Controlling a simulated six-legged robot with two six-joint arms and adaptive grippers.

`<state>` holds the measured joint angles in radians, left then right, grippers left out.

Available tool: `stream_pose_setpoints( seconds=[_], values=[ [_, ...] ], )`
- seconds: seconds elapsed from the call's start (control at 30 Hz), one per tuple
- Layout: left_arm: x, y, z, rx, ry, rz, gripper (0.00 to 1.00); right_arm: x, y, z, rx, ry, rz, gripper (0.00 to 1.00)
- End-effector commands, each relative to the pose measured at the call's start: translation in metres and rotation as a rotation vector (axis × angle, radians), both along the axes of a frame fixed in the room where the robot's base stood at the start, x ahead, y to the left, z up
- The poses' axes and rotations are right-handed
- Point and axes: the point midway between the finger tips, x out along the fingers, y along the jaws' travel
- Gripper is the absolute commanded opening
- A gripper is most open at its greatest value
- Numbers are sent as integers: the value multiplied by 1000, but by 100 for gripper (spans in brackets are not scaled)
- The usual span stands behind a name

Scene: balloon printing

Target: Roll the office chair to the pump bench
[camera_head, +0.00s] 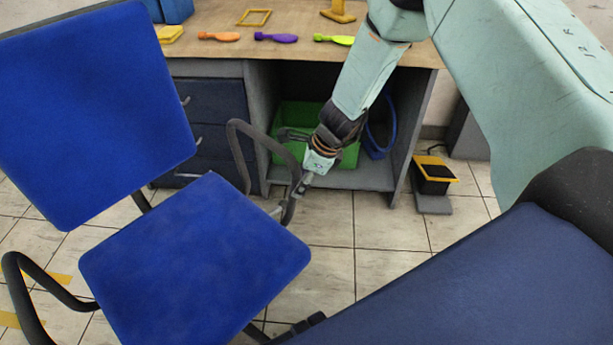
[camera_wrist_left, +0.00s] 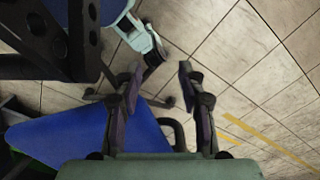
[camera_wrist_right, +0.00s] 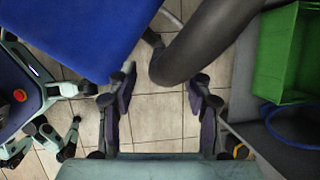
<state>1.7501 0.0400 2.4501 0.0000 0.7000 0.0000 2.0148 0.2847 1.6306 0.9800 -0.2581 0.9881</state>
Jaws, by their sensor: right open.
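The office chair has a blue seat (camera_head: 195,265), a blue backrest (camera_head: 95,110) and dark looped armrests. It stands in front of a brown-topped bench (camera_head: 290,22). My right gripper (camera_head: 296,192) is at the chair's right armrest (camera_head: 240,130). In the right wrist view its fingers (camera_wrist_right: 163,100) are apart, with the dark armrest (camera_wrist_right: 195,45) just ahead of them; contact cannot be told. My left gripper (camera_wrist_left: 160,85) is outside the head view. In its wrist view the fingers are apart with nothing between them, near a blue surface (camera_wrist_left: 90,138).
A green bin (camera_head: 300,115) and a blue ring (camera_head: 383,140) sit underneath. A black-and-yellow pedal-like object (camera_head: 435,175) is on the floor.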

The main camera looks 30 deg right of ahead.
Motion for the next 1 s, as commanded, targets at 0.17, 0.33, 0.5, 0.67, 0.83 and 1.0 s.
stream_pose_setpoints(
  seconds=[0.17,0.33,0.5,0.67,0.83,1.0],
  values=[
    [0,0,-16,0,0,0,40,7,6,-26,-1,0,1,50],
    [0,0,-20,0,0,0,40,11,10,-35,-1,-1,1,50],
    [0,0,-20,0,0,0,40,12,11,-36,0,0,1,50],
    [0,0,-20,0,0,0,40,12,10,-36,-1,-1,0,50],
    [0,0,-20,0,0,0,40,11,10,-36,-1,-1,0,38],
    [0,0,-20,0,0,0,40,11,10,-36,-1,-1,0,23]
  ],
)
